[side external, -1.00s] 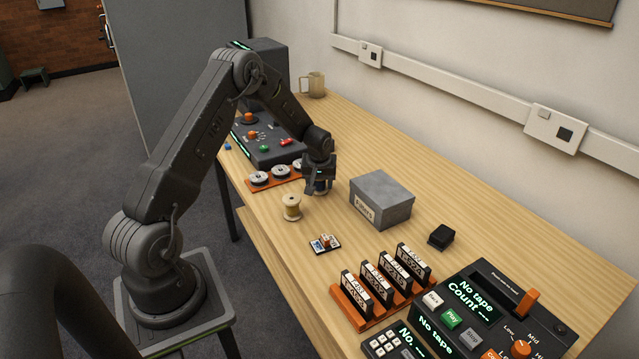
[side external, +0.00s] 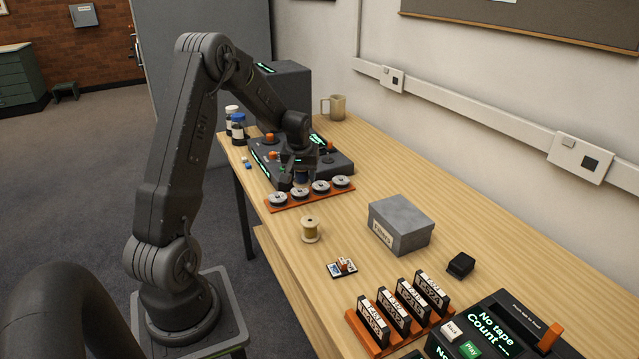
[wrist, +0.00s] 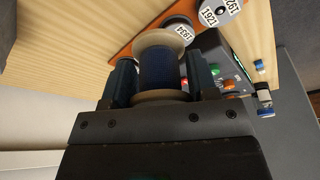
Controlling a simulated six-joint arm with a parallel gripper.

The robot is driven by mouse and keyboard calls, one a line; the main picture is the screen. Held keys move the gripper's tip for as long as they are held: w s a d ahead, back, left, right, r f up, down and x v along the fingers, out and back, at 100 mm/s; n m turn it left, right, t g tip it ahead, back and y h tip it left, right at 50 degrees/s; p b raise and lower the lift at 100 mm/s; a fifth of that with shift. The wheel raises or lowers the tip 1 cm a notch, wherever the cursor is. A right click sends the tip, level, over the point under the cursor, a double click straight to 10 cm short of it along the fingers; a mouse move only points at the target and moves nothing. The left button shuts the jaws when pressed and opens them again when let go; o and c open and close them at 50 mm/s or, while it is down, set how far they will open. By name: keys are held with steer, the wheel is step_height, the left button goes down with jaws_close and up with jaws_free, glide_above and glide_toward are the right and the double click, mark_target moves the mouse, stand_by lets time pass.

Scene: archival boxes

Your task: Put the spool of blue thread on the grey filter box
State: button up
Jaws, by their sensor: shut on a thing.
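My gripper (side external: 300,180) is shut on the spool of blue thread (wrist: 162,68). In the wrist view the spool shows dark blue thread between two cream flanges, with a finger on either side. In the side view the spool (side external: 301,181) is small and partly hidden by the gripper, just above or behind the reel rack. The grey filter box (side external: 400,222), closed and with a white label on its front, stands on the table to the right of my gripper and nearer the camera. Nothing lies on its lid.
An orange rack (side external: 268,206) with several reels is close to my gripper, before a dark console (side external: 335,163). A tan spool (side external: 310,230), a small card (side external: 342,268) and a black block (side external: 461,264) stand around the box. Slotted cassettes (side external: 400,312) are in front. Table behind the box is clear.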

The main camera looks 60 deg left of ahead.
steer(key=shift+s+a+r, duration=0.1)
steer(key=shift+r, duration=0.25)
steer(key=w+d+r+m+t+h, duration=0.1)
steer(key=w+d+r+m, duration=0.65)
steer(key=w+d, duration=0.5)
glide_toward(403, 211)
steer(key=shift+w+a+f+n, duration=0.25)
steer(key=shift+w+a+f, duration=0.1)
steer(key=shift+a+f, duration=0.3)
steer(key=shift+w+d+f, duration=0.25)
steer(key=shift+f, duration=1.95)
steer(key=shift+f, duration=0.1)
steer(key=o, duration=0.9)
